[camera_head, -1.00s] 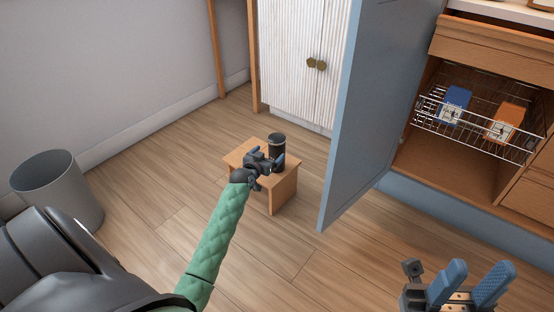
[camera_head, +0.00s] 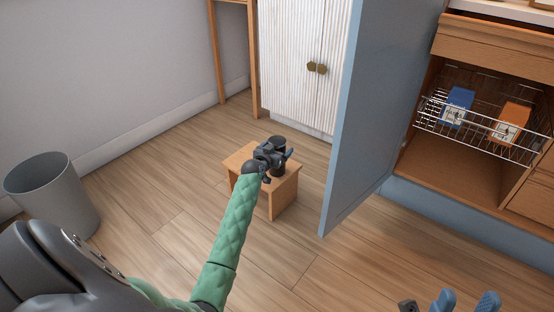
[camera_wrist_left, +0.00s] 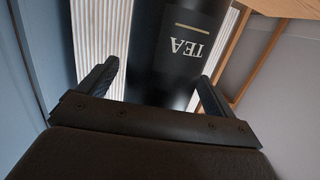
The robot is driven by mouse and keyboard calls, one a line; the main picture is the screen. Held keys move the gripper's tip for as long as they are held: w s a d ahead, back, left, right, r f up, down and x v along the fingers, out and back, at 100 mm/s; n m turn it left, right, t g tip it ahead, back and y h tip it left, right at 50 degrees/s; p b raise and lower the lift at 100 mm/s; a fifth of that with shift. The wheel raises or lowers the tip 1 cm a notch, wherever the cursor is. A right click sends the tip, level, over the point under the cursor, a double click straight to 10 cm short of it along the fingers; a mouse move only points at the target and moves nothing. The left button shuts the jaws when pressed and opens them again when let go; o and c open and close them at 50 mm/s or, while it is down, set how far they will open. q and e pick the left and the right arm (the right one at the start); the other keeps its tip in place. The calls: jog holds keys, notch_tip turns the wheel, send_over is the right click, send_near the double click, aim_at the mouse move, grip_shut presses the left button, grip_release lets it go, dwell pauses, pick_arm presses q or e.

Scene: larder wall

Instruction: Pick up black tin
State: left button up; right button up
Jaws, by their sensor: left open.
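The black tin (camera_head: 279,142), lettered TEA, stands upright on a small wooden stool (camera_head: 287,190). My left gripper (camera_head: 280,157) is at the tin in the head view and hides much of it. In the left wrist view the tin (camera_wrist_left: 178,45) fills the space ahead of and between the two open fingers (camera_wrist_left: 155,86). I cannot tell whether either finger touches it. My right gripper (camera_head: 468,297) is at the bottom right edge, its blue fingers apart with nothing seen between them; its lower part is cut off.
A blue door (camera_head: 365,110) stands open right of the stool. Beyond it a cupboard has a wire basket (camera_head: 480,134) holding a blue box (camera_head: 457,105) and an orange box (camera_head: 511,122). A grey bin (camera_head: 50,195) is at left. Floor around the stool is clear.

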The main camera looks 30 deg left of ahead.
pick_arm(q)
jog(key=shift+c, duration=0.2)
jog(key=c, duration=1.3)
